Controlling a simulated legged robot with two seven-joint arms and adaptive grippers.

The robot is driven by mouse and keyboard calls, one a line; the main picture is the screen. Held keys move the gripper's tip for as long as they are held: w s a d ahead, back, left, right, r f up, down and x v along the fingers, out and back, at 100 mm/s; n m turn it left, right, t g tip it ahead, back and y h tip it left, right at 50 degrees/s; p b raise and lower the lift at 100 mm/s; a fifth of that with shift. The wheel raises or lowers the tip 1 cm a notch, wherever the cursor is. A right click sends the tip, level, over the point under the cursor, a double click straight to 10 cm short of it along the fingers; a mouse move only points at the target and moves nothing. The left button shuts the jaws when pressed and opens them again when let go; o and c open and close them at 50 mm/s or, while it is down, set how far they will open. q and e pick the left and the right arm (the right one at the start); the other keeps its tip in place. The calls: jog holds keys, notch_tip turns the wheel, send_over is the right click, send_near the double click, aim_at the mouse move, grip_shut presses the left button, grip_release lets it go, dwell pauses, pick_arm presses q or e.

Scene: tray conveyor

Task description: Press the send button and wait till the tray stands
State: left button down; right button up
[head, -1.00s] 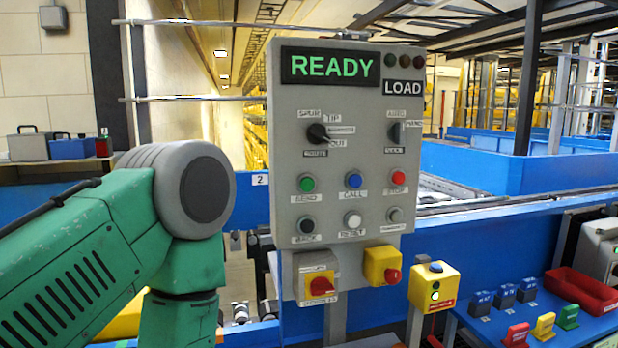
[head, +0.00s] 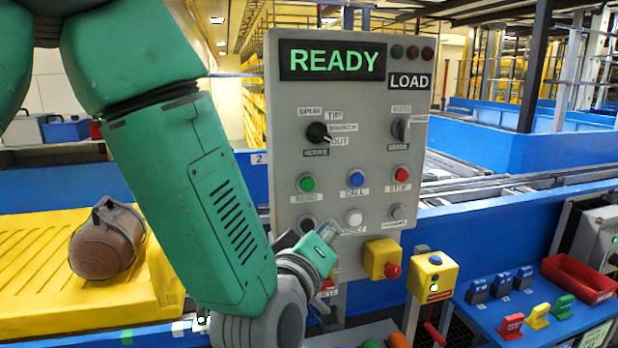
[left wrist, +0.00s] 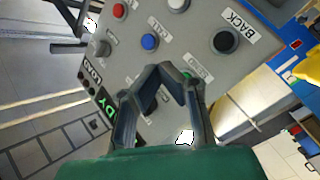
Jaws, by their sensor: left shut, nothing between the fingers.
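The grey control panel (head: 285,110) stands in the middle of the head view, its display (head: 332,60) reading READY in green. The green send button (head: 306,184) is at the left of its upper button row, unlit as far as I can tell. My left gripper (head: 326,238) is shut and empty, in front of the lower button row. In the left wrist view the shut fingertips (left wrist: 162,68) partly cover the green button (left wrist: 187,76); contact cannot be told. A yellow tray (head: 40,285) carrying a brown rounded load (head: 108,240) is on the line at left. My right gripper is out of view.
Beside the send button are the blue call button (head: 356,180) and red stop button (head: 401,174). The black back button (head: 307,225) and white reset button (head: 353,217) sit below. A yellow box (head: 432,275) and a red bin (head: 580,280) are at right.

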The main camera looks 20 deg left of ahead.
aim_at(308, 185)
pick_arm(q)
jog(key=r, duration=0.3)
jog(key=shift+w+d+n+t, duration=0.1)
jog(key=shift+d+n+t, duration=0.1)
jog(key=shift+n+t, duration=0.15)
jog(key=shift+w+a, duration=0.85)
jog(key=shift+w, duration=0.35)
jog(key=shift+w+a, duration=0.85)
jog(key=shift+w, duration=0.4)
jog(key=shift+w+a, duration=0.85)
jog(key=shift+w, duration=0.35)
jog(key=shift+w+a, duration=0.2)
jog(key=shift+w, duration=0.1)
